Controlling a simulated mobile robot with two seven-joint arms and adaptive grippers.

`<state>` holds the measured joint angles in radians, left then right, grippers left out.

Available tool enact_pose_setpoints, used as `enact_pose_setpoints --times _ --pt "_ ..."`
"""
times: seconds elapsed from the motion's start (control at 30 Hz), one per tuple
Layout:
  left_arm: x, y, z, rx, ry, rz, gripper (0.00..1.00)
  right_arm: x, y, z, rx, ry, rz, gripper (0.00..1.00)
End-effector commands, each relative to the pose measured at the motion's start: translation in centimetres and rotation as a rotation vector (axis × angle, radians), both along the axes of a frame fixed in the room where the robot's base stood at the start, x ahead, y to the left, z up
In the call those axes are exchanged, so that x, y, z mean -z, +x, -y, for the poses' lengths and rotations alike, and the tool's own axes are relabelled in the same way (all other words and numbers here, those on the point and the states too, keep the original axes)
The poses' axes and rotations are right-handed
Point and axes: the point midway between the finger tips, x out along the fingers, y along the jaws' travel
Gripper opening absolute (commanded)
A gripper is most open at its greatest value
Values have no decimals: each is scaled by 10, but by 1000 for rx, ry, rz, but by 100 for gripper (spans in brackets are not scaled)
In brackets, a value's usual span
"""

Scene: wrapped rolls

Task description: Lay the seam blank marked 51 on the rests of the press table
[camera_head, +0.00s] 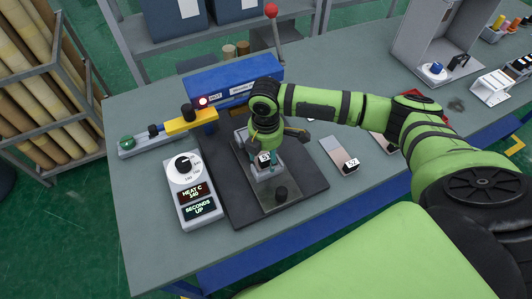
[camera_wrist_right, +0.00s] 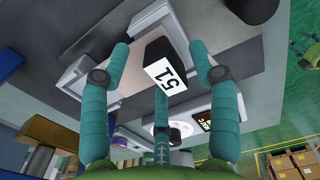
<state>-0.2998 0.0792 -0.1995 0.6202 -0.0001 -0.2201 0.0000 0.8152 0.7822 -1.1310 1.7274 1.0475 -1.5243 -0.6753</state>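The seam blank's black block with a white label reading 51 (camera_wrist_right: 165,72) is between my right gripper's fingers in the wrist view. The label also shows under the gripper in the head view (camera_head: 265,158). My right gripper (camera_head: 266,168) points down over the dark press table (camera_head: 315,180). In the wrist view its teal fingers (camera_wrist_right: 160,62) are spread, with gaps beside the block, so it looks open. The blank's strip is mostly hidden, and I cannot tell how it sits on the rests. My left gripper is not in view.
A second blank with a black block (camera_head: 350,166) lies right of the press table. A heat control box (camera_head: 190,190) stands left. Behind are a blue press unit (camera_head: 225,80), a yellow bar (camera_head: 190,122) and a red-knobbed lever (camera_head: 271,12). The front bench edge is clear.

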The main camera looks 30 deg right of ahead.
Motion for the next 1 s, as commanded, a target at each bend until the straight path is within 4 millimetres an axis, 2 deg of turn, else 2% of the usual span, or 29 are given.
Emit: enact_pose_setpoints --times 0.23,0.37,0.8,1.0 --pt "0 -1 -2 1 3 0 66 -1 0 0 0 0 0 62" --pt "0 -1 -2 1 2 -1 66 -12 1 0 -1 0 2 62" --pt "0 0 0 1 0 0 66 -99 1 0 -1 1 4 62" --pt "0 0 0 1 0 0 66 -118 1 0 0 0 1 62"
